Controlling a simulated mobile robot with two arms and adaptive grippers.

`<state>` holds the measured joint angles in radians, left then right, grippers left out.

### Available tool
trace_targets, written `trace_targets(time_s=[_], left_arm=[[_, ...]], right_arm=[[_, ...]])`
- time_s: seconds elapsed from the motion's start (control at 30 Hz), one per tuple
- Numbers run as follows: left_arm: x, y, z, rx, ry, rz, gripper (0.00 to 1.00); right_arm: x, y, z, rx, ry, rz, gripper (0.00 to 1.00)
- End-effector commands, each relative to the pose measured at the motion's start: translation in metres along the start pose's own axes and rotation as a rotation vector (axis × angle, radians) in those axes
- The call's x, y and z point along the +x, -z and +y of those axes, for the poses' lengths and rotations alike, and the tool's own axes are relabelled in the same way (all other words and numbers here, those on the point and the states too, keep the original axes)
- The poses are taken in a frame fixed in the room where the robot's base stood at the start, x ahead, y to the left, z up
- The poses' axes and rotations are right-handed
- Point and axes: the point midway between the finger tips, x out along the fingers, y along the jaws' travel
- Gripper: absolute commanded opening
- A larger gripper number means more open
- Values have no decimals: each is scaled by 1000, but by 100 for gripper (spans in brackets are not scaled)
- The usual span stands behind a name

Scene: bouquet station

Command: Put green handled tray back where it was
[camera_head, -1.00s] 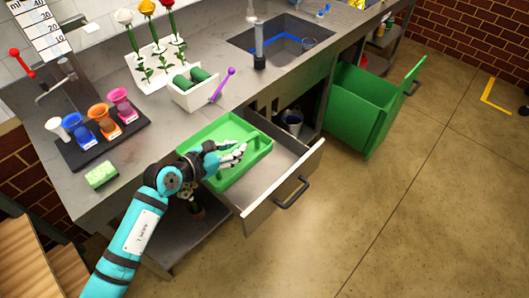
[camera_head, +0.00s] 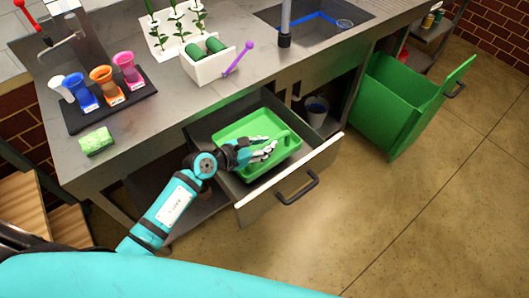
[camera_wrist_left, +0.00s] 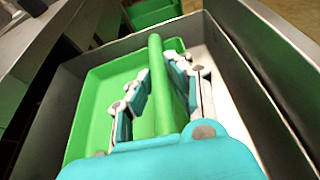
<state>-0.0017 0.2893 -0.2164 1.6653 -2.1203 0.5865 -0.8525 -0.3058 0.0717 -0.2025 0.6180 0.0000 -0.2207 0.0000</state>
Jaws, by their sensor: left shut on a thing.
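The green tray (camera_head: 232,132) with its handle is within the walls of the open drawer (camera_head: 262,207) under the counter. It looks roughly level. My left gripper (camera_head: 266,151) is shut on the tray's handle. In the left wrist view the fingers lie on both sides of the green handle bar (camera_wrist_left: 156,90), and the tray floor (camera_wrist_left: 98,112) looks empty. Grey drawer walls (camera_wrist_left: 240,75) surround the tray there. Whether the tray touches the drawer floor cannot be told. My right gripper is not in view.
The counter above holds a black rack (camera_head: 108,103) of coloured cups, a green sponge (camera_head: 96,141), and a white box (camera_head: 207,68) with green rolls beside a purple tool (camera_head: 240,58). A green bin (camera_head: 385,105) stands right of the drawer. The floor in front is clear.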

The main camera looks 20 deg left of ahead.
Motion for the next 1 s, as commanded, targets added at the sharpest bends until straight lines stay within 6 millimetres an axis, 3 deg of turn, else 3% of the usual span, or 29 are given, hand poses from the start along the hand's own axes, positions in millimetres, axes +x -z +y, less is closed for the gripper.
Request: trace_targets(time_s=[0.23, 0.5, 0.53, 0.67, 1.0], left_arm=[[14, 31, -1, -1, 0, -1, 0], [15, 33, -1, 0, 0, -2, 0], [14, 34, -2, -1, 0, 0, 21], [14, 34, -1, 0, 0, 0, 38], [11, 34, -1, 0, -1, 1, 40]], right_arm=[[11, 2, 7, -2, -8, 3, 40], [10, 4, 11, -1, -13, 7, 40], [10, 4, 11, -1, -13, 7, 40], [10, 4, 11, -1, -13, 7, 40], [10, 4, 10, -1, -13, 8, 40]])
